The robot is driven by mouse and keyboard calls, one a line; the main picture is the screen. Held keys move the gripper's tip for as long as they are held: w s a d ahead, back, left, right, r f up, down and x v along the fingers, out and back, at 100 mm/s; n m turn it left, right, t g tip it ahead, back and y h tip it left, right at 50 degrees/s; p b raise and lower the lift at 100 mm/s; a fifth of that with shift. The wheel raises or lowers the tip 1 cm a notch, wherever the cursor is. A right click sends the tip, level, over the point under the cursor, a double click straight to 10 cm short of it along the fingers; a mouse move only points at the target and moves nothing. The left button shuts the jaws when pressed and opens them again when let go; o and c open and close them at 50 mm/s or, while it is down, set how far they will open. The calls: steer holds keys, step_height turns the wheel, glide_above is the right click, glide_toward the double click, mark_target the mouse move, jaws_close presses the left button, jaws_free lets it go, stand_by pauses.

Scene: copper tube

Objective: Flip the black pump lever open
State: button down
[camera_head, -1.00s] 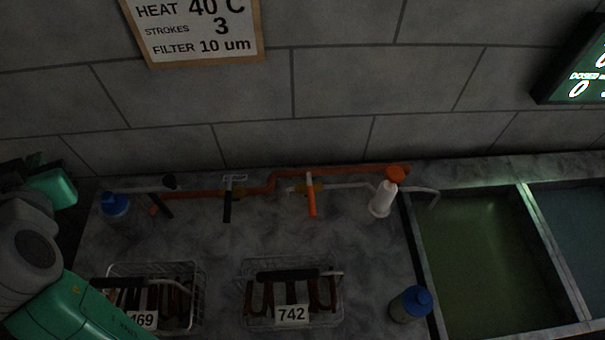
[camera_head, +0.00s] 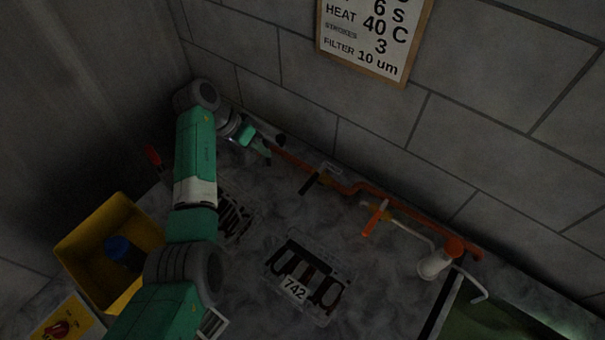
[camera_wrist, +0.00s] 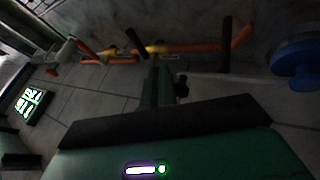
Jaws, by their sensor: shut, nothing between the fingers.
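Two black levers sit along the copper pipe (camera_head: 345,187) at the wall. One black lever (camera_head: 310,183) stands near a small label too blurred to read. The other, at the pipe's left end, shows in the wrist view (camera_wrist: 225,45); in the head view it is hard to separate from my gripper. I cannot tell which is the pump lever. My gripper (camera_head: 258,147) is shut and empty, near the pipe's left end. In the wrist view, its fingers (camera_wrist: 164,86) point between the two levers, with no clear contact. The middle black lever (camera_wrist: 137,42) is tilted there.
A yellow bin (camera_head: 85,237) is at left. A blue cap (camera_wrist: 297,60) is close by in the wrist view.

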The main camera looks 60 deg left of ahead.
mark_target(309, 184)
steer(key=w+d+f+b, duration=0.3)
steer(key=w+d+f, duration=0.2)
steer(key=w+f, duration=0.2)
step_height(309, 184, down, 2)
steer(key=shift+d+f, duration=0.1)
steer(key=shift+d, duration=0.2)
steer(key=shift+w, duration=0.1)
